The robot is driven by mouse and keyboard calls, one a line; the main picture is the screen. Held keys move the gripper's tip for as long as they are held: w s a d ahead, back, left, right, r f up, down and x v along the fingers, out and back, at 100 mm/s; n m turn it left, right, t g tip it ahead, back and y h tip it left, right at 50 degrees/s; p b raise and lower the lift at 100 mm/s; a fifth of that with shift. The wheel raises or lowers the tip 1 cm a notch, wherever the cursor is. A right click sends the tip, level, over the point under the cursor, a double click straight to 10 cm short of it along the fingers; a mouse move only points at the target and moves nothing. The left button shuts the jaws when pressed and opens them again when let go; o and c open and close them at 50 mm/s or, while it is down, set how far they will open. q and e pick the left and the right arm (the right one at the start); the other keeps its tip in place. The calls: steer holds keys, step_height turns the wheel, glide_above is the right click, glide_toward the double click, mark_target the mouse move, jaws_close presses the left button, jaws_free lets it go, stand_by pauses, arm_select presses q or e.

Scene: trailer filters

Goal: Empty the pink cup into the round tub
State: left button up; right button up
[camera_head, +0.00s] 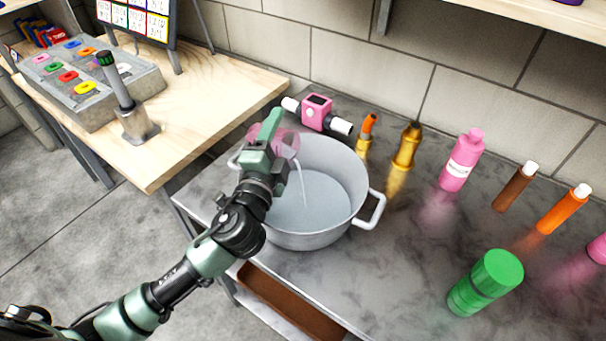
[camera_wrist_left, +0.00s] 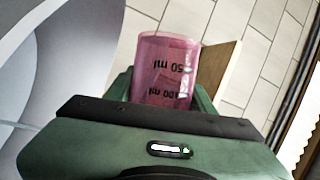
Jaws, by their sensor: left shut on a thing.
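The round tub (camera_head: 345,232) is a grey pot with two side handles, standing on the grey counter near its left end. It has liquid in its bottom. My left gripper (camera_head: 268,135) is over the tub's left rim, shut on the pink cup (camera_head: 287,143). The cup is see-through and tilted, and a thin stream falls from it into the tub. Most of the cup is hidden behind the gripper in the head view. In the left wrist view the cup (camera_wrist_left: 165,68) sits between the fingers, with volume marks on its side. My right gripper is not in view.
Behind the tub lies a pink device (camera_head: 316,111) with white ends. To the right stand a gold bottle (camera_head: 407,147), a pink bottle (camera_head: 462,160), brown and orange bottles, and a green jar (camera_head: 485,282). A wooden table (camera_head: 185,110) is at the left.

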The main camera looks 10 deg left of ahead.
mark_target(285, 132)
arm_select(q)
steer(key=shift+s+d+r+m, duration=0.15)
steer(key=shift+d+r+m, duration=0.05)
steer(key=shift+d+m, duration=0.15)
steer(key=shift+s+d+r+m+t+h+b, duration=0.1)
steer(key=shift+d+r+m+t+h+b, duration=0.2)
steer(key=shift+m, duration=0.7)
steer(key=shift+s+d+r+m+t+h+b, duration=0.1)
steer(key=shift+d+r+m+t+h, duration=0.2)
steer(key=shift+m, duration=0.65)
steer(key=shift+c, duration=0.2)
stand_by(0.9)
steer(key=shift+s+d+r+m+h+p, duration=0.15)
steer(key=shift+r+m+h+p, duration=0.35)
steer(key=shift+r+m, duration=0.6)
steer(key=shift+s+d+r+m+t+h, duration=0.15)
steer(key=shift+d+m+h, duration=0.2)
steer(key=shift+m, duration=0.5)
steer(key=shift+s+d+r+m+t+h, duration=0.2)
steer(key=shift+m+h, duration=0.25)
steer(key=shift+m, duration=0.45)
steer(key=shift+w+d+r+m+t+h, duration=0.1)
steer(key=shift+d+m+h, duration=0.3)
steer(key=shift+m, duration=0.45)
stand_by(0.9)
